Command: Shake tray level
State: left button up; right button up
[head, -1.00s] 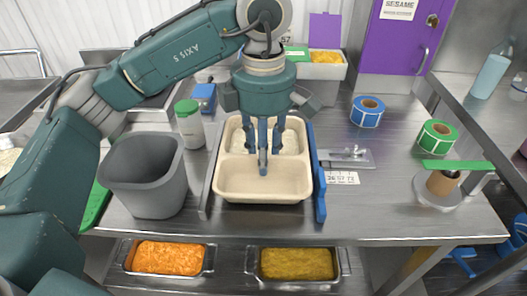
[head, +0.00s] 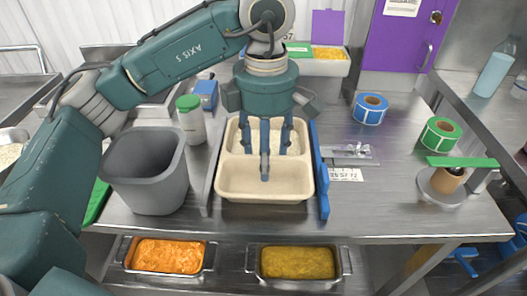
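The beige tray (head: 226,178) lies in the middle of the steel table, with a large near compartment that looks empty and a far part split in two. Pale, rice-like material shows in the far part, partly hidden behind my gripper. My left gripper (head: 265,155) points down over the tray's middle, near the divider. Its fingers are spread apart with nothing visible between them. I cannot tell whether the fingertips touch the tray. My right gripper is not in view.
A blue bar (head: 319,170) flanks the tray on the right. A grey bin (head: 147,175) and a green-capped shaker (head: 191,122) stand to the left. Label rolls, blue (head: 369,110) and green (head: 441,136), a flat metal tool (head: 349,153) and a green-topped stand (head: 440,185) are to the right.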

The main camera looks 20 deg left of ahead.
pick_arm(q)
jog(key=shift+a, duration=0.1)
jog(key=r, duration=0.7)
jog(key=shift+a, duration=0.25)
jog(key=shift+r, duration=0.3)
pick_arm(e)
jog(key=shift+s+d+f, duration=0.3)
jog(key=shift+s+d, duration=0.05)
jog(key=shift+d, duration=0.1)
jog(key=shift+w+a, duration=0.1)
